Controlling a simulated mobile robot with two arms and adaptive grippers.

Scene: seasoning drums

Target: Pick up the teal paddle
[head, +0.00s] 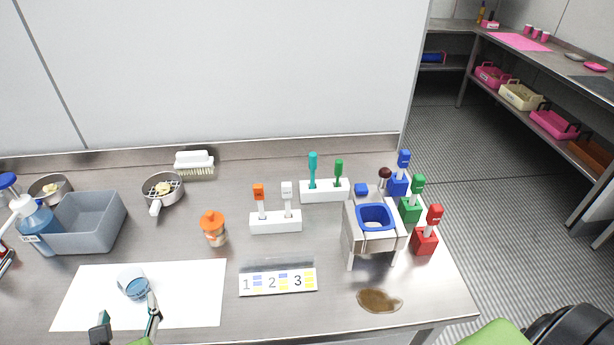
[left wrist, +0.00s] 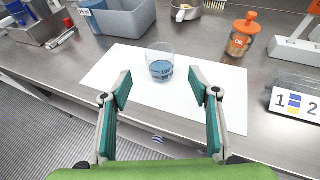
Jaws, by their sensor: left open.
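The teal paddle (head: 313,168) stands upright in a white holder block (head: 338,191) towards the back of the table, beside a shorter green paddle (head: 339,172). It is out of the left wrist view. My left gripper (head: 127,322) is at the front left of the table, far from the teal paddle. In the left wrist view its two teal-padded fingers (left wrist: 164,88) are spread apart with nothing between the pads. A clear beaker with blue liquid (left wrist: 161,68) stands on the white sheet just beyond the fingers. My right gripper is in neither view.
An orange and a white paddle stand in a nearer white block (head: 276,224). An orange-lidded jar (head: 214,229), a numbered card (head: 278,280), a machine with a blue hopper (head: 374,232) and a brown spill (head: 380,300) are around. A grey bin (head: 92,229) stands left.

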